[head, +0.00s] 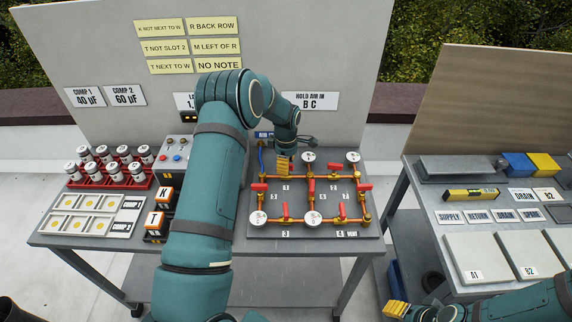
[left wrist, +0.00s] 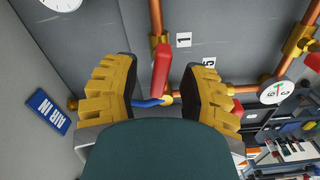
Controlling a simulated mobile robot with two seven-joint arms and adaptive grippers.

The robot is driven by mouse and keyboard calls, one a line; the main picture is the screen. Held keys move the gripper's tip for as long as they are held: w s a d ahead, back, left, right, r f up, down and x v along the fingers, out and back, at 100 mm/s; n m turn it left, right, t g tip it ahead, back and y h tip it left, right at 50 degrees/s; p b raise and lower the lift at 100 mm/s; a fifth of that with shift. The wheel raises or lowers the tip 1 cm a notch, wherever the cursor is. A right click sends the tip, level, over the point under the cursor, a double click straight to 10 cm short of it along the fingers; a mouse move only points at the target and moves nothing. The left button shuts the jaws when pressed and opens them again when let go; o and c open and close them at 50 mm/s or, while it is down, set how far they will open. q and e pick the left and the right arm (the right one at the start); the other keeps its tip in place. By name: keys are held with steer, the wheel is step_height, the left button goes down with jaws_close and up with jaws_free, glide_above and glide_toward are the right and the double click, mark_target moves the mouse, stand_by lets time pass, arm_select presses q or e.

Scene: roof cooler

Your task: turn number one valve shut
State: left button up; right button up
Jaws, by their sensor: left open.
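The number one valve's red handle (left wrist: 161,72) lies between my left gripper's yellow fingers in the left wrist view, roughly in line with its copper pipe (left wrist: 156,15). The label 1 (left wrist: 183,40) is beside it. In the head view my left gripper (head: 285,164) is over the upper pipe, above label 1 (head: 286,187), and hides this handle. The left fingers are open, one on each side of the handle, with visible gaps. My right gripper (head: 396,304) is at the lower right in the head view; its opening is unclear.
Other red handles, such as one on the left pipe (head: 259,187), and round gauges (head: 313,218) crowd the valve board (head: 368,229). A blue hose (left wrist: 150,102) runs close to the left fingers. The upright note panel (head: 300,40) stands behind. A second bench (head: 425,200) is at right.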

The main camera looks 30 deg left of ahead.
arm_select(q)
steer(key=shift+f, duration=0.3)
jaws_close()
